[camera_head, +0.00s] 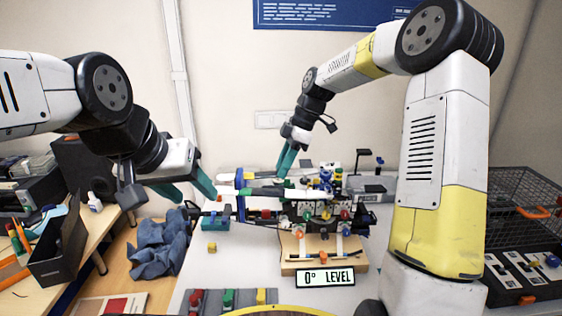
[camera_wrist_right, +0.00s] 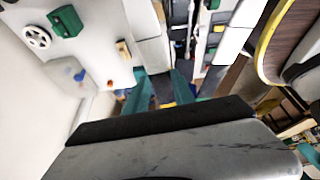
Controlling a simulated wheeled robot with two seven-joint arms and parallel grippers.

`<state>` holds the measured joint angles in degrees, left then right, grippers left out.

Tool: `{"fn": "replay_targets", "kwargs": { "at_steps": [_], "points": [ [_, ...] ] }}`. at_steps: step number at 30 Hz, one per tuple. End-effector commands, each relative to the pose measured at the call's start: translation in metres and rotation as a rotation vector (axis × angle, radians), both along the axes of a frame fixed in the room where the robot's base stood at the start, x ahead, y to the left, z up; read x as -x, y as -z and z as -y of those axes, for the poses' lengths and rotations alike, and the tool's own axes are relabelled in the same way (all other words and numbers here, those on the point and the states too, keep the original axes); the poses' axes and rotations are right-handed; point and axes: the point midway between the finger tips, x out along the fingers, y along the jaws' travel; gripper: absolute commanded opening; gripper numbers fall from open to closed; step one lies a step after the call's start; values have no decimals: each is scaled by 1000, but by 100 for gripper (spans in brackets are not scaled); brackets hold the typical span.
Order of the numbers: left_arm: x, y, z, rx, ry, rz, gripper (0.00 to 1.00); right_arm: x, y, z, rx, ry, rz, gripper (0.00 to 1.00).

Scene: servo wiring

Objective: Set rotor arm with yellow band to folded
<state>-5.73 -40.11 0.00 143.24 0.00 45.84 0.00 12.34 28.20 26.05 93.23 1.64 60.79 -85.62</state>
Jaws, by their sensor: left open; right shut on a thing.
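The drone-like assembly stands on a stand in the middle of the table, with pale rotor arms reaching out to the left. One arm carries a green band (camera_head: 246,192). My right gripper (camera_head: 284,172) is over the back arms in the head view. In the right wrist view its teal fingers (camera_wrist_right: 160,95) are shut on a dark part with a yellow patch (camera_wrist_right: 168,105), which looks like the rotor arm with the yellow band; the fingers hide much of it. My left gripper (camera_head: 197,194) is open and empty, left of the assembly.
A tray of coloured parts (camera_head: 228,298) is at the front. A wire basket (camera_head: 525,205) is at right.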

Motion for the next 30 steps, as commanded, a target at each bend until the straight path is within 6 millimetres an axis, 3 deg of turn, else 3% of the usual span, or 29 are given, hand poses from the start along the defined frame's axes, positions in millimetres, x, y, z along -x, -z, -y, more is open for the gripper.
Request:
{"fn": "replay_targets", "kwargs": {
  "at_steps": [17,18,21,30],
  "points": [
    [0,0,0,0,0,0,53,3,0,2,2,-30,0,0],
    [0,0,0,0,0,0,53,3,0,2,2,-30,0,36],
    [0,0,0,0,0,0,53,3,0,2,2,-30,0,53],
    [0,0,0,0,0,0,53,3,-1,1,0,-30,1,53]
  ]
}}
